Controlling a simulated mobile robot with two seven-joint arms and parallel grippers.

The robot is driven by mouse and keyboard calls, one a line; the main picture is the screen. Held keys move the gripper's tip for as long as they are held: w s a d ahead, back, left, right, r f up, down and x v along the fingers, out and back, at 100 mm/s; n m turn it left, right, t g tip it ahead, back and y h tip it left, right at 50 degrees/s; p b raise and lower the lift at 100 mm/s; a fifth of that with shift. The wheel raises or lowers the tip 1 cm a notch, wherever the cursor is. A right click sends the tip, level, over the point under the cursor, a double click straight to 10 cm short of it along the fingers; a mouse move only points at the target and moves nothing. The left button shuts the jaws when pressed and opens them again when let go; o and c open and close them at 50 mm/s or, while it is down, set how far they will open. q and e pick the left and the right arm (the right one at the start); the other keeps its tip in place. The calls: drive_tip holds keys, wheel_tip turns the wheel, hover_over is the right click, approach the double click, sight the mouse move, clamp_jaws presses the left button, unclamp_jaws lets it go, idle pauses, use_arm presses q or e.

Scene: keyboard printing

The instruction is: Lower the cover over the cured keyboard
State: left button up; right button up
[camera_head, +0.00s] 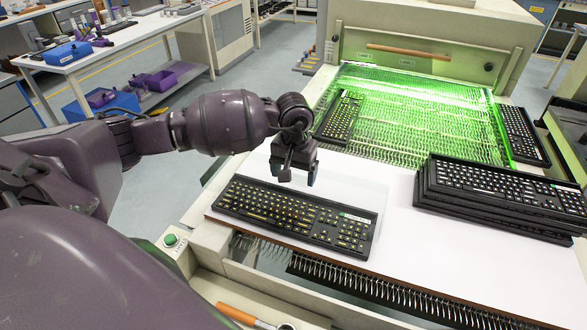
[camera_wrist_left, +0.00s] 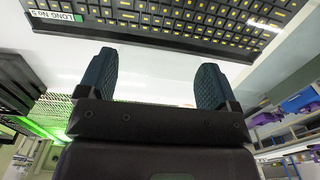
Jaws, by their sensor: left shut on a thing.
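A black keyboard with yellow legends (camera_head: 295,215) lies flat on the white work surface. In the left wrist view it crosses the top (camera_wrist_left: 170,22), with a white label reading "LONG No 5" at one end. A faint, clear cover (camera_head: 350,196) shows as a pale see-through sheet just above and behind the keyboard. Its full outline is hard to make out. My left gripper (camera_head: 297,178) points down at the keyboard's far side. In the wrist view its fingers (camera_wrist_left: 155,72) are set wide apart, shut on the clear cover. My right gripper is out of view.
A stack of black keyboards (camera_head: 500,193) stands at the right. Behind is a green-lit mesh conveyor (camera_head: 420,110) with a keyboard (camera_head: 342,118) at its left edge and another (camera_head: 521,133) at its right. A green button box (camera_head: 170,240) is at the front left.

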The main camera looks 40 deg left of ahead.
sight(294, 186)
use_arm(q)
drive_tip(key=shift+f+b, duration=0.8)
drive_tip(key=shift+f, duration=1.55)
drive_tip(key=shift+f+b, duration=0.6)
drive_tip(key=shift+f, duration=0.15)
drive_tip(key=shift+b, duration=0.3)
drive_tip(key=shift+f, duration=0.2)
drive_tip(key=shift+f+b, duration=0.1)
drive_tip(key=shift+b, duration=0.25)
